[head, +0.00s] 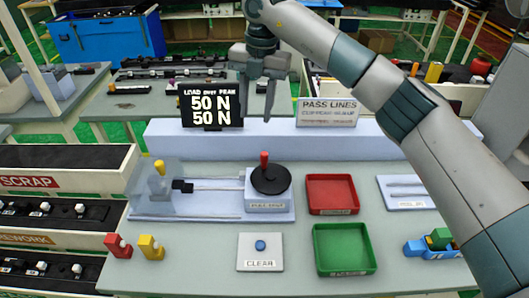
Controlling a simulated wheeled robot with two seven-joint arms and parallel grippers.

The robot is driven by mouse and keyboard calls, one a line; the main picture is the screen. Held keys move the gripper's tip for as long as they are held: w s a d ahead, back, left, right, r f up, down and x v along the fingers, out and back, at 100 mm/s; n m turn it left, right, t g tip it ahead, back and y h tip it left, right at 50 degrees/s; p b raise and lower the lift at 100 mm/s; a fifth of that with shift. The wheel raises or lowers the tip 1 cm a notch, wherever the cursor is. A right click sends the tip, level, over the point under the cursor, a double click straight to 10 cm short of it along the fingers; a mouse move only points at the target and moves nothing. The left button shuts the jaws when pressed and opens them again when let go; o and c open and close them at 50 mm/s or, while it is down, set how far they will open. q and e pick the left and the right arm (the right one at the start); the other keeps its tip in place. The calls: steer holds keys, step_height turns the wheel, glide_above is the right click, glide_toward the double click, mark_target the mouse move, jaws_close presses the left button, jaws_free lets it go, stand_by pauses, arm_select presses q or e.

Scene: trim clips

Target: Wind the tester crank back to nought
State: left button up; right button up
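The tester crank (271,182) is a black disc with an upright red knob (264,160), on a pale box near the middle of the bench in the head view. The knob stands at the disc's far side. A rod runs left from the box to a dark grip (183,186) by a clear guard. The load display (211,105) reads 50 N over 50 N. My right gripper (255,115) hangs above and beyond the knob, fingers pointing down, open and empty, apart from the crank. My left gripper is not in view.
A pad with a blue clear button (260,245) lies in front of the crank. A red tray (332,194) and a green tray (343,249) are to the right. Red and yellow clips (151,247) stand front left. A pale ledge with the display and a sign (328,112) is behind.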

steer(key=shift+w+d+r+m+h, duration=0.15)
steer(key=shift+w+d+r+h, duration=0.15)
steer(key=shift+d, duration=0.25)
steer(key=shift+w+d+r+m+h, duration=0.1)
steer(key=shift+d+r+m+h, duration=0.1)
steer(key=shift+d+r, duration=0.25)
steer(key=shift+f, duration=0.15)
steer(key=p, duration=0.7)
glide_toward(264, 152)
step_height(264, 152, down, 10)
steer(key=shift+s+r, duration=0.2)
steer(key=shift+f, duration=0.55)
jaws_close()
